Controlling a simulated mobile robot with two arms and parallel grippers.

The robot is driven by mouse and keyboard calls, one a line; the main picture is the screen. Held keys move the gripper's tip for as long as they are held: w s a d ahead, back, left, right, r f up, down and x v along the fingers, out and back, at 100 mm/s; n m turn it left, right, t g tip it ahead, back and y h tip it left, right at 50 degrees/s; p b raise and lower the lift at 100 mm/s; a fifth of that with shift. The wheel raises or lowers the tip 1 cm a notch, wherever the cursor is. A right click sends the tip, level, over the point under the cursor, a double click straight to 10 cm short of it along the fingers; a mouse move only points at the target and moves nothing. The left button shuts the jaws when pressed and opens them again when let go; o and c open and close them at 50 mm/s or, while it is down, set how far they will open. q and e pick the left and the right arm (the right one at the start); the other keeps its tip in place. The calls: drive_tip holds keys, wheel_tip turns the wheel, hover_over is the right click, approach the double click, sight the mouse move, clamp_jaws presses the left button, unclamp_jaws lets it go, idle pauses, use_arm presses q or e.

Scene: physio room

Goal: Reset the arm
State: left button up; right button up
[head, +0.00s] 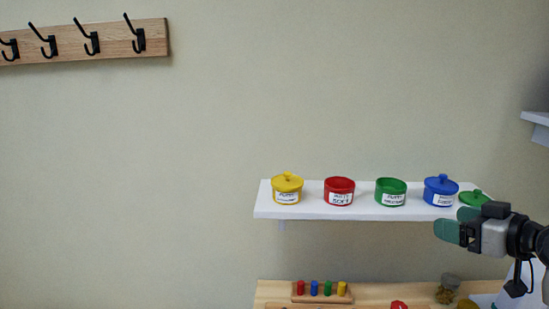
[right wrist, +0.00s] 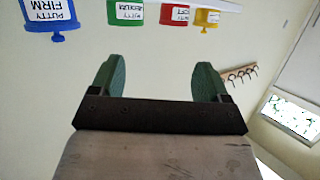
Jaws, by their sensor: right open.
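My right gripper (head: 456,222) comes in from the right, in front of the right end of the white wall shelf (head: 330,211). In the right wrist view its green fingers (right wrist: 158,75) stand wide apart with only bare wall between them. On the shelf stand a lidded yellow pot (head: 287,190), an open red pot (head: 339,192), an open green pot (head: 390,193) and a lidded blue pot (head: 441,191). A green lid (head: 474,198) lies at the shelf's right end, just behind the gripper. My left gripper is not in view.
A wooden table (head: 370,293) below carries a peg block (head: 321,291) with coloured pegs. A red item (head: 399,304) shows partly at the bottom edge. A wooden hook rail (head: 110,39) hangs upper left. The wall between is clear.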

drive_tip(key=s+a+f+m+g+h, duration=0.15)
drive_tip(key=s+a+f+g, duration=0.35)
drive_tip(key=f, duration=0.8)
drive_tip(key=s+a+f+g+h, duration=0.1)
drive_tip(key=s+a+f+h, duration=0.4)
drive_tip(key=f, duration=0.8)
drive_tip(key=s+a+f+m+g, duration=0.15)
drive_tip(key=s+f, duration=0.25)
drive_tip(key=s, duration=0.6)
drive_tip(key=s+a+f+m+g, duration=0.1)
drive_tip(key=s+a+f+g, duration=0.15)
drive_tip(key=s, duration=0.65)
wheel_tip(320, 180, down, 27)
drive_tip(key=s, duration=0.1)
drive_tip(key=s+d+f+g, duration=0.1)
drive_tip(key=s+f, duration=0.7)
drive_tip(key=s+d+f+g, duration=0.1)
drive_tip(key=s+d+f, duration=0.1)
drive_tip(key=s+f, duration=0.6)
drive_tip(key=shift+s+d+n+h, duration=0.15)
drive_tip(key=shift+d+n+h, duration=0.1)
drive_tip(key=shift+n+h, duration=0.15)
